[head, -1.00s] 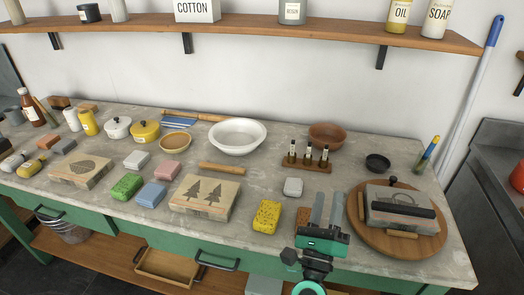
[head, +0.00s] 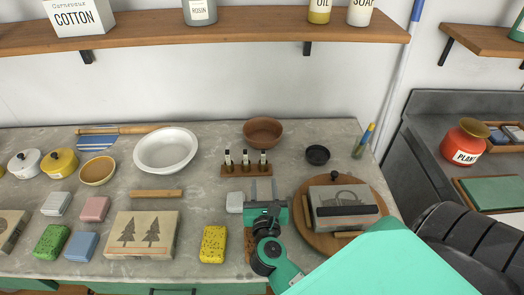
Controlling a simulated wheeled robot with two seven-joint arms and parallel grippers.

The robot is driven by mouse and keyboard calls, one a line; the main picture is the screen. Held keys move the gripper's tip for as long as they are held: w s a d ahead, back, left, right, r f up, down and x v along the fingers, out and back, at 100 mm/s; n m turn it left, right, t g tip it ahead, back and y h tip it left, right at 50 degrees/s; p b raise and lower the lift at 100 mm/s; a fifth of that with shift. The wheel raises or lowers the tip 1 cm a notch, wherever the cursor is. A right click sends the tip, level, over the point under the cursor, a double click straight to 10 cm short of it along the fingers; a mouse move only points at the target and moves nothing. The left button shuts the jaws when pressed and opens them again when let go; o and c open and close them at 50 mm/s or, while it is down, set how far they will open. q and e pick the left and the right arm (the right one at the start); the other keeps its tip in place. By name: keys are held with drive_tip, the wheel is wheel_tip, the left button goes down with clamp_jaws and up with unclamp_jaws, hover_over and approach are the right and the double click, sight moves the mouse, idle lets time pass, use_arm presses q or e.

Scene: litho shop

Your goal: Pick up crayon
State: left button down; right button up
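My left gripper is out of view.
A grey stone block (head: 343,197) lies on the round board (head: 383,196).

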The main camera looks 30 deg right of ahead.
sight(263, 153)
drive_tip(key=shift+w+d+r+p, duration=0.1)
drive_tip(key=shift+w+d+p, duration=0.2)
drive_tip(key=shift+w, duration=0.15)
drive_tip(key=p+x, duration=0.2)
drive_tip(key=x, duration=0.5)
drive_tip(key=shift+w+d, duration=0.1)
drive_tip(key=shift+w, duration=0.1)
drive_tip(key=shift+w+d, duration=0.15)
drive_tip(key=shift+w, duration=0.1)
drive_tip(key=p+x, duration=0.2)
drive_tip(key=x, duration=0.1)
drive_tip(key=shift+w+d, duration=0.5)
drive_tip(key=shift+w, duration=0.15)
clamp_jaws()
